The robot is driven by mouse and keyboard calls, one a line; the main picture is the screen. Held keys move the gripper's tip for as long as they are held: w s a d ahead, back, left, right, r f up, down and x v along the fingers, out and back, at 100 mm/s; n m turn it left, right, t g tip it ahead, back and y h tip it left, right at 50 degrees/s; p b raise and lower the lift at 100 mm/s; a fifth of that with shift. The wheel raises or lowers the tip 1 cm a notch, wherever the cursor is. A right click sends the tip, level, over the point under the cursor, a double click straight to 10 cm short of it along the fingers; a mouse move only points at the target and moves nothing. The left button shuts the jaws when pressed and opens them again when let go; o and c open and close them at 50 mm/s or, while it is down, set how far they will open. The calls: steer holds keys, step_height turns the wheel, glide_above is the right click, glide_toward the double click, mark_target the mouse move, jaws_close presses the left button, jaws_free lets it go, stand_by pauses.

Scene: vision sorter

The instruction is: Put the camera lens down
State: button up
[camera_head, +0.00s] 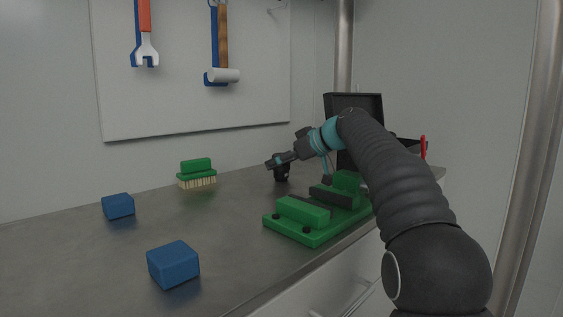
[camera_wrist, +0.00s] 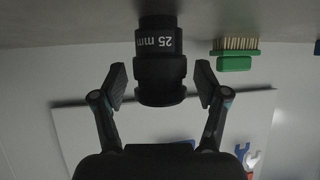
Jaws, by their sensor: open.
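The camera lens (camera_wrist: 160,60) is a black cylinder marked "25 mm". In the wrist view, which shows the scene upside down, it stands on the grey worktop between my spread fingers, with a gap on both sides. My gripper (camera_wrist: 160,88) is open and does not touch the lens on either side. In the head view the lens (camera_head: 282,174) is a small dark shape on the worktop (camera_head: 110,260), partly hidden by my gripper (camera_head: 272,163).
A green vise-like fixture (camera_head: 318,236) stands right of the lens, close to my arm. A green brush (camera_head: 197,174) and two blue blocks (camera_head: 118,206) (camera_head: 173,265) are to the left. A black open case (camera_head: 350,104) is behind. Tools hang on a wall board (camera_head: 180,110).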

steer(key=v, duration=0.7)
steer(key=shift+s+d+r, duration=0.15)
steer(key=shift+d+r, duration=0.05)
